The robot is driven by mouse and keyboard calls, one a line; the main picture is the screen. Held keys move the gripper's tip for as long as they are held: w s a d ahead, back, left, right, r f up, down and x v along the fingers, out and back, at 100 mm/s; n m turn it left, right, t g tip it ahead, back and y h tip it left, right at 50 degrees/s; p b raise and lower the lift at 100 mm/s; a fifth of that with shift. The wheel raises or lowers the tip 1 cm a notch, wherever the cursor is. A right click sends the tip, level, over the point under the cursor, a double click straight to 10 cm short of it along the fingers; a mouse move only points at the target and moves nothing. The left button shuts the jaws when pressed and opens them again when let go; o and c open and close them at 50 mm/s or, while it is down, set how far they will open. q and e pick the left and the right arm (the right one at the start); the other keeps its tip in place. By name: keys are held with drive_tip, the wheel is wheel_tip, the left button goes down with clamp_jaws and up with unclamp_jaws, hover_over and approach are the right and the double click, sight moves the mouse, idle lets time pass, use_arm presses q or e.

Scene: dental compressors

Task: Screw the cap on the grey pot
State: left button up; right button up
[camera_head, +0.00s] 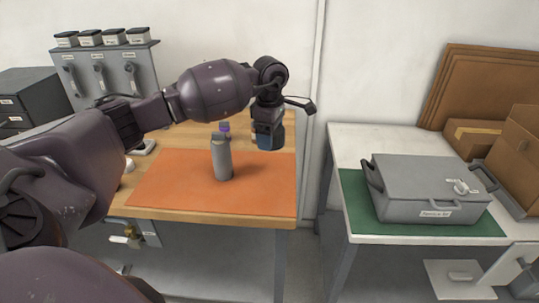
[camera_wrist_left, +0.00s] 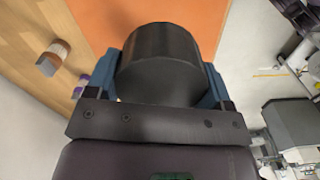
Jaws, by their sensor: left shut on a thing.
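The grey pot (camera_head: 222,162) stands upright on the orange mat (camera_head: 262,180), a tall bottle shape with a narrower top. My left gripper (camera_head: 268,142) points down, to the right of the pot and apart from it. In the left wrist view its blue fingers (camera_wrist_left: 165,85) are shut on a dark, round, flat-faced thing (camera_wrist_left: 160,75), which looks like the cap. In the head view the fingers largely hide this thing. I cannot make out the grey pot in the left wrist view. My right gripper is not in view.
A purple-topped container (camera_head: 224,126) stands just behind the pot, partly hidden. A grey panel with handles (camera_head: 105,72) stands at the back left. To the right, across a gap, a white table (camera_head: 350,143) bears a grey case (camera_head: 430,187). The mat's right part is clear.

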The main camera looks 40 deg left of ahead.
use_arm(q)
drive_tip(key=shift+r, duration=2.45)
drive_tip(key=s+d+f+m, duration=0.5)
drive_tip(key=s+d+m, duration=0.1)
drive_tip(key=d+m, duration=0.3)
drive_tip(key=s+d+f+m, duration=0.6)
drive_tip(key=s+d+m, duration=0.1)
drive_tip(key=m, duration=0.5)
drive_tip(key=shift+d+f, duration=0.3)
drive_tip(key=shift+d, duration=0.55)
drive_tip(key=shift+a, duration=0.1)
